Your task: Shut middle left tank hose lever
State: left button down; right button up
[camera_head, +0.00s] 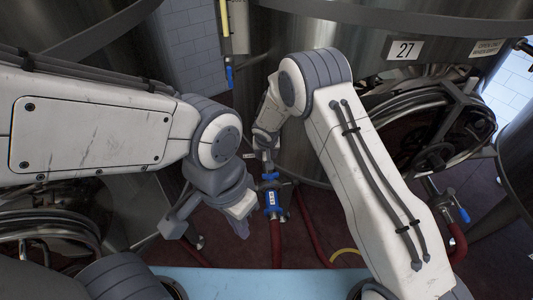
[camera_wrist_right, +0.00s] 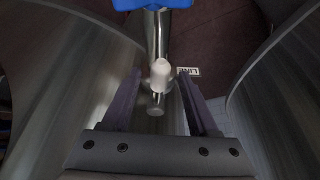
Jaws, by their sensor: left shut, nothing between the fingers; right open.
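A metal valve assembly with a blue-and-white labelled body (camera_head: 271,200) stands in the middle of the head view, on top of a red hose (camera_head: 276,245). My right gripper (camera_head: 265,150) reaches down just above it. In the right wrist view, its open fingers (camera_wrist_right: 159,80) stand on both sides of a metal stem with a pale rounded end (camera_wrist_right: 160,72). A blue part (camera_wrist_right: 150,4) shows at that view's top edge. I cannot tell whether the fingers touch the stem. My left gripper (camera_head: 242,222) is shut and empty, left of the valve. The lever's exact position is unclear.
Large steel tanks stand around; one behind carries a number 27 plate (camera_head: 404,50). Another blue lever (camera_head: 461,210) is at the right and one (camera_head: 230,76) hangs at the back. A light blue surface (camera_head: 250,282) lies in front.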

jog(key=shift+w+f, duration=0.1)
jog(key=shift+f, duration=0.1)
jog(key=shift+c, duration=0.3)
grip_shut()
dwell(1.1)
